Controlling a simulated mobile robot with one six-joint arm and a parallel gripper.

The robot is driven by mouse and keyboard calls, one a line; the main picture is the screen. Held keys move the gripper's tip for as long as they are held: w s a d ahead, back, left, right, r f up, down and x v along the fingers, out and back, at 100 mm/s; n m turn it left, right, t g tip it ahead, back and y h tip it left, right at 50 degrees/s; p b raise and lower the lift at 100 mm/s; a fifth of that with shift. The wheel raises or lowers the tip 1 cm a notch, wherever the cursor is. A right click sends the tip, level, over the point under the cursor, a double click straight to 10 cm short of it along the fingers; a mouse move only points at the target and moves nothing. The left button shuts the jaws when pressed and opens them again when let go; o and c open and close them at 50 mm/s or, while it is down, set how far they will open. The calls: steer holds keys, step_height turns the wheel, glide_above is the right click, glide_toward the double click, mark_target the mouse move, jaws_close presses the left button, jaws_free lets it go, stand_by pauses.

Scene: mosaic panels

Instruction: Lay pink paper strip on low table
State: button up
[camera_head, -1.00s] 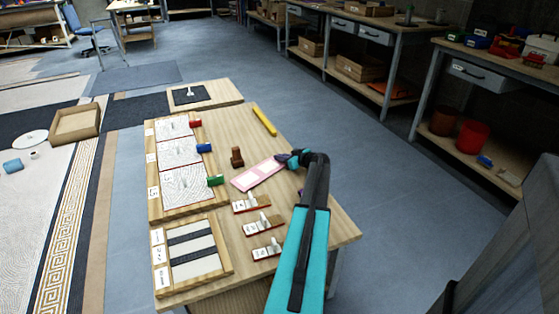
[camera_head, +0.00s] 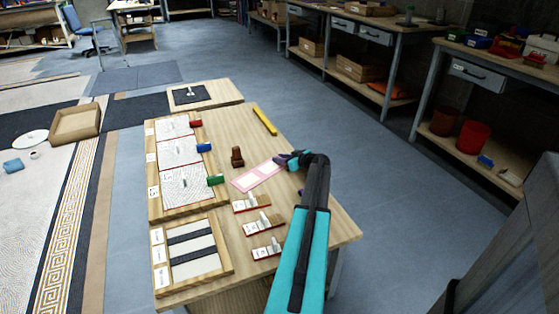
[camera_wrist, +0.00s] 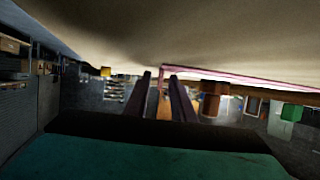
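The pink paper strip (camera_head: 258,175) lies flat on the light wooden low table (camera_head: 226,133), right of the mosaic panels. My gripper (camera_head: 283,158) is low over the table at the strip's far right end. In the wrist view the table surface (camera_wrist: 130,35) fills the top, so that picture is upside down. There the two dark fingers (camera_wrist: 160,78) stand apart, and a small pink upright part of the strip (camera_wrist: 163,74) shows in the gap between them. I cannot see either finger touching it.
A brown wooden block (camera_head: 237,157) stands left of the gripper, and a yellow bar (camera_head: 265,120) lies beyond it. Small labelled trays (camera_head: 251,204) sit nearer. A framed striped panel (camera_head: 191,253) lies at the front left. The table's right strip is mostly bare.

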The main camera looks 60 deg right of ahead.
steer(key=shift+r+p, duration=0.25)
steer(key=shift+p, duration=0.1)
steer(key=v, duration=1.2)
stand_by(0.5)
